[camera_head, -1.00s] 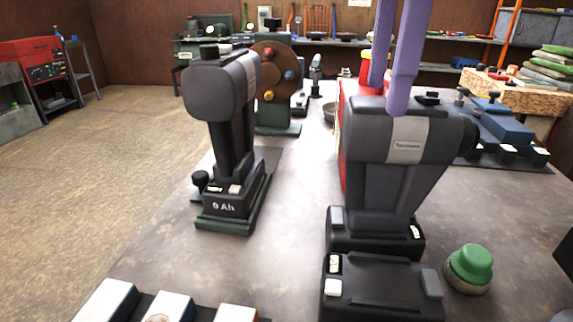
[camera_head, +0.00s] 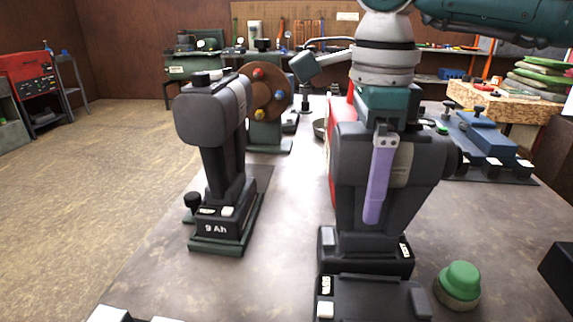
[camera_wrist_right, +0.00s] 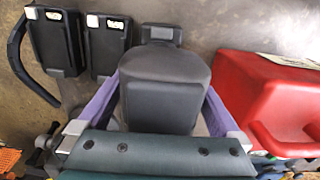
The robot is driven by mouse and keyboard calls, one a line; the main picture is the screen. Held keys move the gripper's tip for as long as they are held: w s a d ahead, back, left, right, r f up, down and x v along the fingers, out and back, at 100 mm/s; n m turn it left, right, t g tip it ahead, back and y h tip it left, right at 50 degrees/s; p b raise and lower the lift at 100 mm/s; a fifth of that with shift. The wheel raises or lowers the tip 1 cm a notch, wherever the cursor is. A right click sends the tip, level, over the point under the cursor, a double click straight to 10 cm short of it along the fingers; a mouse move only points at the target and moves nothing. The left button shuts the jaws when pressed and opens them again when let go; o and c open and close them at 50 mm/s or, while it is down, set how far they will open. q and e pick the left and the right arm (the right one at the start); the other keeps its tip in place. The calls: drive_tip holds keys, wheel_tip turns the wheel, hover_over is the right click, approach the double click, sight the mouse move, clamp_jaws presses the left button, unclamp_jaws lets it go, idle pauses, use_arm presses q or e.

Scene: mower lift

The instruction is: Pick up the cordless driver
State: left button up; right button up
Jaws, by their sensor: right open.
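A dark grey cordless driver (camera_head: 415,185) stands upright on its battery foot on the bench. A second, similar grey driver (camera_head: 215,115), with a "9 Ah" battery, stands on a green base to the left. My right gripper (camera_head: 380,185) is open above and around the body of the right-hand driver. One purple finger hangs down its near side in the head view; the other is hidden. In the right wrist view the driver (camera_wrist_right: 165,85) lies between the two purple fingers; whether they touch it is not clear. My left gripper is not in view.
A black battery (camera_head: 372,300) lies just in front of the driver, with a green-topped knob (camera_head: 460,285) to its right. A red container (camera_wrist_right: 270,95) stands close by. A blue clamp device (camera_head: 490,140) is at the right. Bench surface between the two drivers is clear.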

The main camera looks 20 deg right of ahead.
drive_tip(key=shift+c, duration=0.2)
clamp_jaws()
idle(0.5)
drive_tip(key=shift+r, duration=0.15)
